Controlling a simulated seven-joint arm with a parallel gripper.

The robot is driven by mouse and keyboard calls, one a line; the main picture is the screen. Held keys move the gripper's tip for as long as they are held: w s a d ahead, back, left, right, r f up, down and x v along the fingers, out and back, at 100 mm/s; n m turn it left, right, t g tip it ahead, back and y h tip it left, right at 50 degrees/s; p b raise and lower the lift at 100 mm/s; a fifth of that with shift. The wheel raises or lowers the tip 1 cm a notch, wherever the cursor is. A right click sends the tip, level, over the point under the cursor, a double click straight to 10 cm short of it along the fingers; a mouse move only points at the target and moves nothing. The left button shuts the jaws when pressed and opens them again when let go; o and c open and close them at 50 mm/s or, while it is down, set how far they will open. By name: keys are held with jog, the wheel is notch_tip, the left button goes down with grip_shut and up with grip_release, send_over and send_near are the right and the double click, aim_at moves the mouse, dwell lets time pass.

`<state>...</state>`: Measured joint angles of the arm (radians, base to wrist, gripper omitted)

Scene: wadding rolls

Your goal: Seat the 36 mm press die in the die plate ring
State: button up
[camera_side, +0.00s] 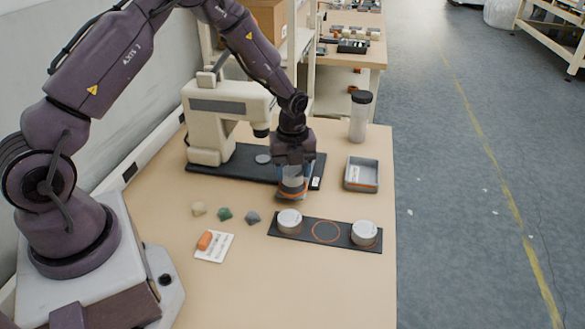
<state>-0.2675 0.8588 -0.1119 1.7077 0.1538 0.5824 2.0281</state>
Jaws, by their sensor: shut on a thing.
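My gripper (293,174) points down and is shut on a short silver cylinder, the press die (292,185), with an orange line showing around its lower part. The jaws hide the upper part of the die. It is at the front right edge of the press base, and I cannot tell how high above the table it is. The black die plate (302,238) lies in front of it. The die plate ring (326,231), an orange outline in the middle of the plate, is empty. Silver cylinders stand at the plate's left (289,221) and right (364,233) ends.
A cream press (218,115) on a black base (230,167) stands behind. A grey tray (361,175) and a black-capped clear bottle (359,117) are at right. Small stones (224,214) and a white card (213,247) with an orange block lie at left. The front table is clear.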

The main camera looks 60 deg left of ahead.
jog(key=shift+f, duration=0.25)
dwell(0.4)
jog(key=shift+f, duration=0.25)
jog(key=shift+f, duration=0.4)
dwell(0.4)
jog(key=o, duration=1.5)
jog(key=shift+r, duration=4.05)
